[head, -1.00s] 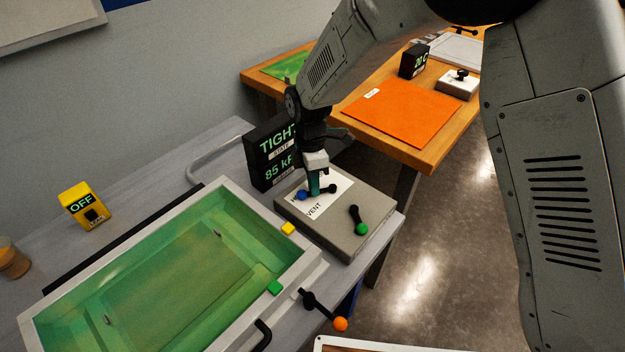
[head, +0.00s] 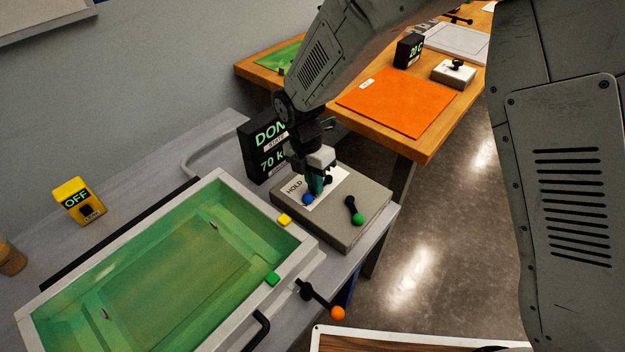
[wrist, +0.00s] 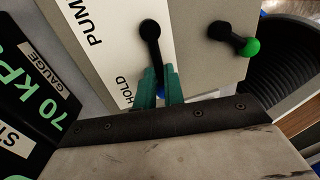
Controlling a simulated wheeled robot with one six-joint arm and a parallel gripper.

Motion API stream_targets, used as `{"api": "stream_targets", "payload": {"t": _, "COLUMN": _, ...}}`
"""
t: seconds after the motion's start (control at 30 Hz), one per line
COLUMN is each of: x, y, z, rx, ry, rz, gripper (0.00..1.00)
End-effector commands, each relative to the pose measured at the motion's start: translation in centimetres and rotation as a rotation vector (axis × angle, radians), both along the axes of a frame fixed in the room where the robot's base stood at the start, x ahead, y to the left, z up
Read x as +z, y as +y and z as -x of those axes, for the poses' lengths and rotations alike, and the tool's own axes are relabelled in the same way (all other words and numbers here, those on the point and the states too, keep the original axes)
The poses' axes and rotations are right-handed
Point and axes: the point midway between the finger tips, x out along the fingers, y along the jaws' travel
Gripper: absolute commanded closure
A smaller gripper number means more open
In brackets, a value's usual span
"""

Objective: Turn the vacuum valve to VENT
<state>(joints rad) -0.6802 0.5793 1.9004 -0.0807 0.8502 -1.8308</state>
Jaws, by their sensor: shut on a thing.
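The vacuum valve has a black lever (wrist: 152,45) with a blue knob (head: 308,199) on a white label plate on the grey box (head: 345,237). My gripper (head: 314,189) is over the knob end of the lever. In the wrist view its green fingers (wrist: 160,88) are shut on the lever's knob end, which they mostly hide. The lever lies past the HOLD mark (head: 294,187), on the side away from PUMP (wrist: 82,25). The VENT mark cannot be read now. The black display (head: 262,140) partly shows "DON" and 70 kPa.
A second lever with a green knob (head: 357,219) is close to the right on the same box. A yellow OFF switch box (head: 79,201) is at left.

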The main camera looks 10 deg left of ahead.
Motion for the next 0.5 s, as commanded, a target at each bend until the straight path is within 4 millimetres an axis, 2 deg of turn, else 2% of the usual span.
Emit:
{"api": "stream_targets", "payload": {"t": 0.37, "x": 0.03, "y": -0.09, "z": -0.13, "rx": 0.007, "ry": -0.003, "rz": 0.001, "gripper": 1.00}}
{"api": "stream_targets", "payload": {"t": 0.4, "x": 0.03, "y": -0.09, "z": -0.13, "rx": 0.007, "ry": -0.003, "rz": 0.001, "gripper": 0.87}}
{"api": "stream_targets", "payload": {"t": 0.47, "x": 0.03, "y": -0.08, "z": -0.12, "rx": 0.007, "ry": -0.003, "rz": 0.001, "gripper": 0.70}}
{"api": "stream_targets", "payload": {"t": 0.5, "x": 0.03, "y": -0.07, "z": -0.11, "rx": 0.007, "ry": -0.003, "rz": 0.001, "gripper": 0.67}}
